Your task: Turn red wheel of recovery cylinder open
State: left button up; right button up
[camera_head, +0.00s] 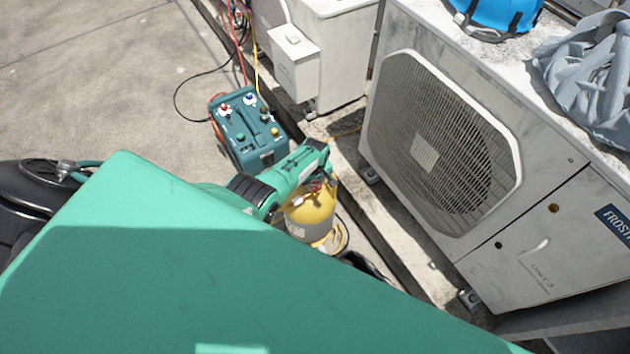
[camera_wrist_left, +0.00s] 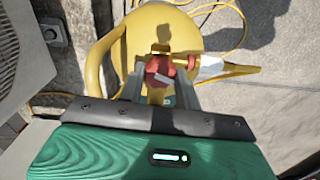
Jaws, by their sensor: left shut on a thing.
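The recovery cylinder (camera_head: 311,218) is yellow with a pale label and stands on the roof beside the large condenser unit. In the left wrist view its yellow top (camera_wrist_left: 180,28) fills the upper middle. The red wheel (camera_wrist_left: 158,72) sits on the valve there, partly hidden by the fingers. My left gripper (camera_wrist_left: 160,88) is shut on the red wheel, one finger on each side. In the head view my left gripper (camera_head: 318,184) is above the cylinder, and my arm hides part of its top. My right gripper is not in view.
A condenser unit (camera_head: 548,165) stands close on the right, with a blue bag (camera_head: 498,14) and grey cloth (camera_head: 590,75) on top. A teal recovery machine (camera_head: 247,128) stands behind the cylinder. Yellow hose (camera_wrist_left: 238,70) runs from the valve. Open concrete lies at the upper left.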

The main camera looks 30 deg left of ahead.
pick_arm(q)
jog(key=shift+n, duration=1.4)
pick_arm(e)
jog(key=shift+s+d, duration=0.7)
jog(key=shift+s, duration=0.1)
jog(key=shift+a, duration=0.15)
